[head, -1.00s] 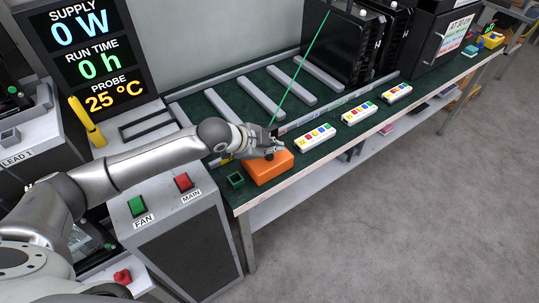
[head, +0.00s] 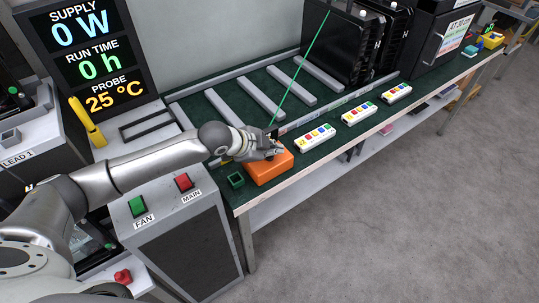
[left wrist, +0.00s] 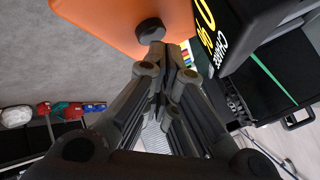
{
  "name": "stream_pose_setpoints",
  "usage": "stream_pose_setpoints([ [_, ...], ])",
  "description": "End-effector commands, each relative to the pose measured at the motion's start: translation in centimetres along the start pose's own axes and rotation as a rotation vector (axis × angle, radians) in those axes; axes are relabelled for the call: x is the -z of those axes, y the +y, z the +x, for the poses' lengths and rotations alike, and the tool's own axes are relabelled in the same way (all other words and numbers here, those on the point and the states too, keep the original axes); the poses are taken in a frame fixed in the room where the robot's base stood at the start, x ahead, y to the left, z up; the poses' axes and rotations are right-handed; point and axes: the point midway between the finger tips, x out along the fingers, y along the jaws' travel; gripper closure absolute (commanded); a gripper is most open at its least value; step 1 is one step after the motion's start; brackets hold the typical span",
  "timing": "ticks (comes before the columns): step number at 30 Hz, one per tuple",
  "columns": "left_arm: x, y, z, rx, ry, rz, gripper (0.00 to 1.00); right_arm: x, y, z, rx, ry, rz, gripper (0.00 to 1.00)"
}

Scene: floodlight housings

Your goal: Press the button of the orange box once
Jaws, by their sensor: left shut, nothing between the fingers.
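The orange box (head: 268,169) sits on the green bench top near its front left corner. In the left wrist view the orange box (left wrist: 110,18) fills the top, with a dark round button (left wrist: 150,30) on its face. My left gripper (head: 276,149) is over the box in the head view and hides the button there. In the left wrist view my left gripper (left wrist: 158,52) is shut and empty, its tips right at the button's edge. I cannot tell whether they touch it. My right gripper is in neither view.
White strips with coloured buttons (head: 317,137) line the bench's front edge. A grey cabinet with a green FAN button (head: 138,206) and a red MAIN button (head: 184,181) stands in front. Black housings (head: 340,40) stand behind.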

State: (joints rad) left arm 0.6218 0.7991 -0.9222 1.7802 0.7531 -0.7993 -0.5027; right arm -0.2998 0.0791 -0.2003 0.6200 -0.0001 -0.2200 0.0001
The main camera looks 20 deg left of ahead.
Motion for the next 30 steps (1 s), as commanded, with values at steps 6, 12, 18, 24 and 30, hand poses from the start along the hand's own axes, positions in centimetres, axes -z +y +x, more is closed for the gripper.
stream_pose_setpoints([
  [6, -0.01, 0.00, 0.03, 0.000, 0.000, 0.000, 1.00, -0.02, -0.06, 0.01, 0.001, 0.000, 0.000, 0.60],
  [12, -0.13, 0.11, 0.18, 0.000, -0.001, -0.001, 1.00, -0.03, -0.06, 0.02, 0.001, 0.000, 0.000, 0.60],
  [18, -0.27, 0.24, 0.35, 0.000, -0.001, -0.001, 1.00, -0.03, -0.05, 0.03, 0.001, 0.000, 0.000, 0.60],
  [24, -0.40, 0.37, 0.52, -0.001, -0.001, -0.001, 1.00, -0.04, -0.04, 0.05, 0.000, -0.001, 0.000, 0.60],
  [30, -0.44, 0.42, 0.58, -0.001, -0.001, 0.000, 1.00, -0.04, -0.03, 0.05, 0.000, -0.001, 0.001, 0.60],
])
